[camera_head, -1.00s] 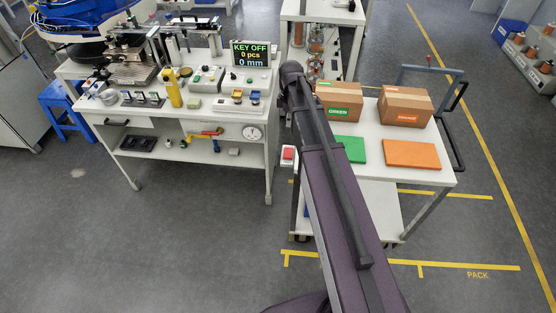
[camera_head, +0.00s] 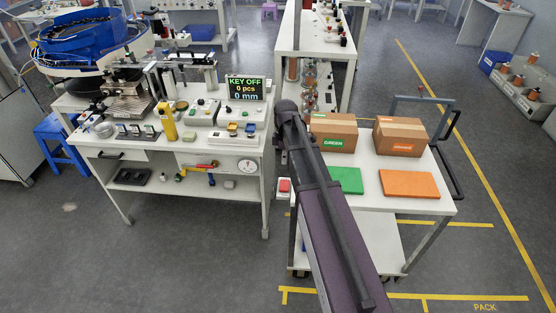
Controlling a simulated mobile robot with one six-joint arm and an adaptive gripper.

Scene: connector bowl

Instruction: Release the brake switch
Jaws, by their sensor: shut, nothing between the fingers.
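The white workbench (camera_head: 195,147) carries several controls, and I cannot tell which is the brake switch. Its display (camera_head: 246,88) reads KEY OFF, 0 pcs, 0 mm. A row of small dark switches (camera_head: 136,132) sits near the bench's front left. Grey control boxes (camera_head: 204,112) stand below and left of the display, one with a green button. A box with yellow and blue buttons (camera_head: 241,128) is at the front right. A red button box (camera_head: 284,186) is low beside the cart. My purple and black arm rises right of the bench; its gripper is not visible.
A blue feeder bowl (camera_head: 85,40) stands at the bench's back left. A white cart (camera_head: 376,172) to the right holds two cartons (camera_head: 333,132), a green plate (camera_head: 345,180) and an orange plate (camera_head: 409,184). A blue stool (camera_head: 58,145) is at left. Floor before the bench is clear.

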